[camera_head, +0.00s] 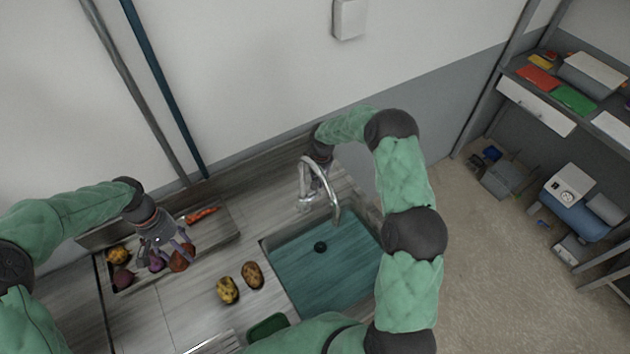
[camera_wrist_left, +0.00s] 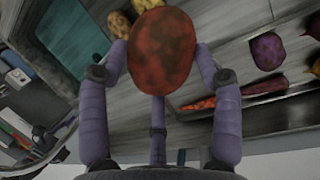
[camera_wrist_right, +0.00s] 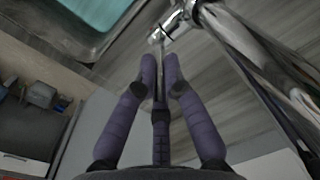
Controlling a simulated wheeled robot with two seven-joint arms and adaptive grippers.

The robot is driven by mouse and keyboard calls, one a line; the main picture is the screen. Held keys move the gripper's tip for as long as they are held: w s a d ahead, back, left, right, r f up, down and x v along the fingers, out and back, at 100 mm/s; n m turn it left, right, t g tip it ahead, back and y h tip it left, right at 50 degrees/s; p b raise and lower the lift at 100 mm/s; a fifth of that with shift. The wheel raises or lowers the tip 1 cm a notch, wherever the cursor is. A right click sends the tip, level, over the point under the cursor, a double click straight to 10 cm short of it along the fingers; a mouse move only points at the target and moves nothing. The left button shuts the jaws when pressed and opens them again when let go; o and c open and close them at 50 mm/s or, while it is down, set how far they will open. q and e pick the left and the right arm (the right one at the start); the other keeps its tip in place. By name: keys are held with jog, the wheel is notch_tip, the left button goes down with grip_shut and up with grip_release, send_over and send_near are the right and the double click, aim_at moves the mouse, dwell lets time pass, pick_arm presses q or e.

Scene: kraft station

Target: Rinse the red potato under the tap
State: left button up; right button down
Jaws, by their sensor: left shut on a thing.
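The red potato (camera_wrist_left: 162,50) is reddish brown and oval. My left gripper (camera_wrist_left: 160,65) is shut on it, with fingers on both sides. In the head view the potato (camera_head: 182,258) is at the fingers of my left gripper (camera_head: 170,254), over the vegetable tray and left of the sink. The chrome tap (camera_head: 308,190) arches over the sink (camera_head: 318,275); no stream of water shows. My right gripper (camera_wrist_right: 158,68) is behind the tap, its fingers close together near the tap's metal body (camera_wrist_right: 175,20). Whether they grip anything is unclear.
The tray (camera_head: 222,238) holds a carrot (camera_head: 202,215), a yellowish potato (camera_head: 119,255) and purple vegetables (camera_head: 123,278). Two brownish potatoes, one yellower (camera_head: 228,290) and one darker (camera_head: 252,275), lie on the counter left of the sink. A green item (camera_head: 268,327) lies near the front.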

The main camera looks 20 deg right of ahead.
pick_arm(q)
jog(key=shift+f, duration=0.1)
jog(key=shift+f+b, duration=0.4)
jog(key=shift+b, duration=0.1)
pick_arm(e)
jog(key=shift+s+d+f+t, duration=0.1)
jog(key=shift+s+t, duration=0.15)
jog(key=shift+t, duration=0.05)
pick_arm(q)
jog(key=shift+f+b, duration=0.35)
jog(key=shift+b, duration=0.05)
pick_arm(e)
jog(key=shift+s+t, duration=0.3)
jog(key=shift+t, duration=0.2)
jog(key=c, duration=1.3)
grip_release()
jog(key=r, duration=0.5)
jog(key=s+r, duration=0.1)
jog(key=r, duration=0.1)
jog(key=shift+d+r, duration=0.25)
jog(key=shift+r, duration=0.05)
